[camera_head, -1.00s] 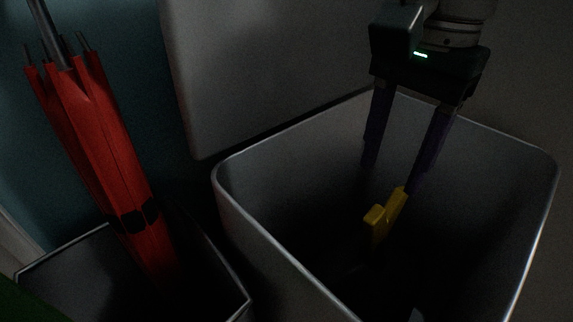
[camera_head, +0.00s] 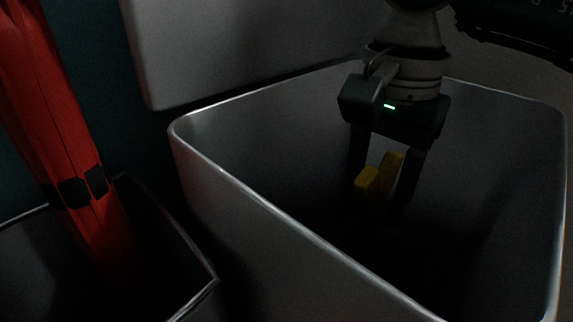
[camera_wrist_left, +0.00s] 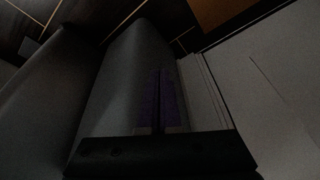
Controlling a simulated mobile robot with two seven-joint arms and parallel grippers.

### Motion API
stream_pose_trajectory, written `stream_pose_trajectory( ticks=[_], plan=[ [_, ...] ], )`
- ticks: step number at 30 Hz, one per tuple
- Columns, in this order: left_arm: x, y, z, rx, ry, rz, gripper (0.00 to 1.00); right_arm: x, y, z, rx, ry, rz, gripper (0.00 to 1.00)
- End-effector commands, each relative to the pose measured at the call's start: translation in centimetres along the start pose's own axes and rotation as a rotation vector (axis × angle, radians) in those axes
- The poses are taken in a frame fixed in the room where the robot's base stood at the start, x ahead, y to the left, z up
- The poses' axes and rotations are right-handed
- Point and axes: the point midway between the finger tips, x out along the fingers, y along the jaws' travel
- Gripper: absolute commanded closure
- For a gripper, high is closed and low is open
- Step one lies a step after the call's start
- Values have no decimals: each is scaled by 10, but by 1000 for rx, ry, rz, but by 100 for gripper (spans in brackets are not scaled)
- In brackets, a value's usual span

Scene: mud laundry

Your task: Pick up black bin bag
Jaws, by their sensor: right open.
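The black bin bag cannot be told apart from the dark inside of the tall grey bin (camera_head: 240,195) in the head view. A yellow upright piece (camera_head: 367,184) shows inside the bin; whether it belongs to the bag is not clear. My right gripper (camera_head: 382,188) is open and points down inside the bin. Its fingers stand either side of the yellow piece in the picture; contact cannot be told. My left gripper (camera_wrist_left: 160,100) shows only in the left wrist view, with its purple fingers together and nothing visible between them.
A red folded umbrella (camera_head: 55,130) leans in a smaller dark bin (camera_head: 200,292) at the left. A pale panel (camera_head: 220,45) is behind the large bin. The large bin's rim surrounds my right gripper.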

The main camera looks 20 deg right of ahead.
Motion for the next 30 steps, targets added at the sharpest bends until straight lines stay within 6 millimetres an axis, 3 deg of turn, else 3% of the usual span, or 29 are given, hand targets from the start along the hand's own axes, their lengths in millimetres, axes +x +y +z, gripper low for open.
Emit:
stream_pose_trajectory(
  ticks=[3, 18, 30],
  plan=[
    [-2, 0, 0, -1, 0, 1, 100, -2, 0, 0, 0, 0, -1, 45],
    [-2, 0, 0, -1, 0, 0, 100, -2, 0, 0, 0, 0, -1, 100],
    [-2, -2, 0, 5, -1, -5, 100, -2, 0, 0, 0, 0, -1, 100]
  ],
)
